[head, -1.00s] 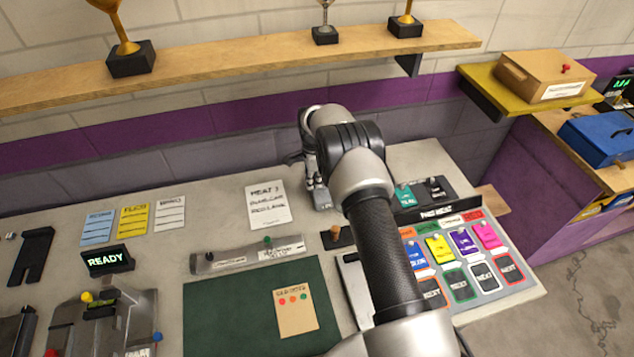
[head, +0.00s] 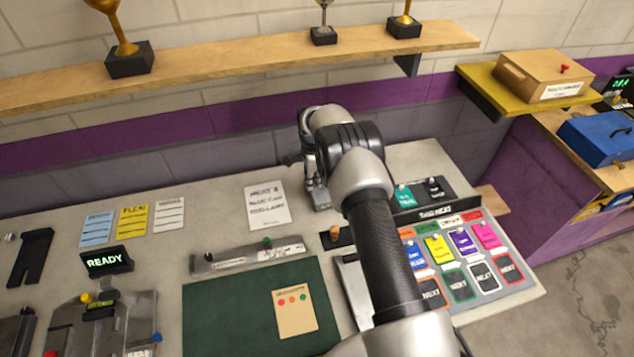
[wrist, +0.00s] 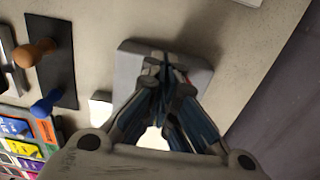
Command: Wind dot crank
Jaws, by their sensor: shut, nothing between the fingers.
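My gripper (wrist: 165,78) is shut and empty, pointing down over a small grey block (wrist: 128,65) on the bench. In the head view my gripper (head: 316,182) is at the back of the bench, right of a white handwritten note, and the block (head: 322,201) shows just under it. The fingers cover the middle of the block, where a small reddish mark shows. I cannot tell whether the fingertips touch it. No crank handle can be made out clearly. My arm hides part of the bench in the head view.
A dark plate with an orange-brown knob (wrist: 42,47) and a blue knob (wrist: 47,103) lies left of the block in the wrist view. A card with coloured dots (head: 294,316) lies on a green mat (head: 240,320). A shelf with trophies (head: 225,72) runs above the bench.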

